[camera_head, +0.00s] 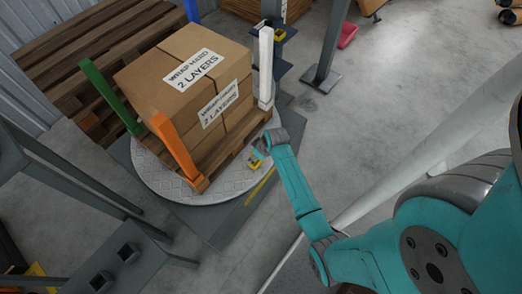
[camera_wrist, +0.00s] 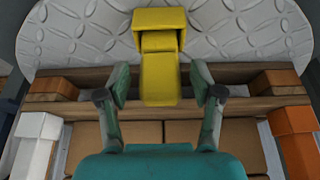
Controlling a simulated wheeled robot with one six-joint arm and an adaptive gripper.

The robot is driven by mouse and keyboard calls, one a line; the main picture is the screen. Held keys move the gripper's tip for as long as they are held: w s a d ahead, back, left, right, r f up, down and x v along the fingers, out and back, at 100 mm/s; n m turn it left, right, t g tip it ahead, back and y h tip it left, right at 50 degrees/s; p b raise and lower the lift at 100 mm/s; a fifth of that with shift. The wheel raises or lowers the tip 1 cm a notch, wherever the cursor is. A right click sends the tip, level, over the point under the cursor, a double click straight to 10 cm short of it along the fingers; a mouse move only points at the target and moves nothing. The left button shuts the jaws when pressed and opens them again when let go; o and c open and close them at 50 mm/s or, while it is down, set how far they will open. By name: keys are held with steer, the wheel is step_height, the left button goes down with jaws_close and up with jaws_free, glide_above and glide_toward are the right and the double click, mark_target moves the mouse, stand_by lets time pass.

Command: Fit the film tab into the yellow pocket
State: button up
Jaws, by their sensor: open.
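A yellow pocket-like block (camera_wrist: 160,20) stands on the patterned round plate in the wrist view. A yellow strip (camera_wrist: 160,82) runs from its open side down towards me; I cannot tell whether this is the film tab or part of the pocket. In the head view the yellow piece (camera_head: 254,165) sits near the plate's front edge. My gripper (camera_wrist: 160,86) is open, with one finger on each side of the strip and visible gaps to both. In the head view my gripper (camera_head: 260,152) is small, beside the pallet's near right corner.
A round turntable (camera_head: 160,178) carries a wooden pallet with cartons (camera_head: 185,75), bounded by green, orange and white posts (camera_head: 266,65). A dark upright with a yellow part (camera_head: 279,35) stands behind. Grey frames (camera_head: 80,190) stand at left. The floor at right is mostly open.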

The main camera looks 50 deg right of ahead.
steer(key=v, duration=1)
steer(key=s+a+t+h, duration=0.2)
steer(key=s+a+t, duration=0.2)
steer(key=s+a, duration=0.9)
steer(key=s+a+r+t+y, duration=0.1)
steer(key=s+a+r+t, duration=0.2)
steer(key=s+r, duration=0.4)
steer(key=s+a+r+t, duration=0.3)
steer(key=s+a+r, duration=0.2)
steer(key=r, duration=1.1)
steer(key=s, duration=0.2)
steer(key=shift+s+a+y, duration=0.4)
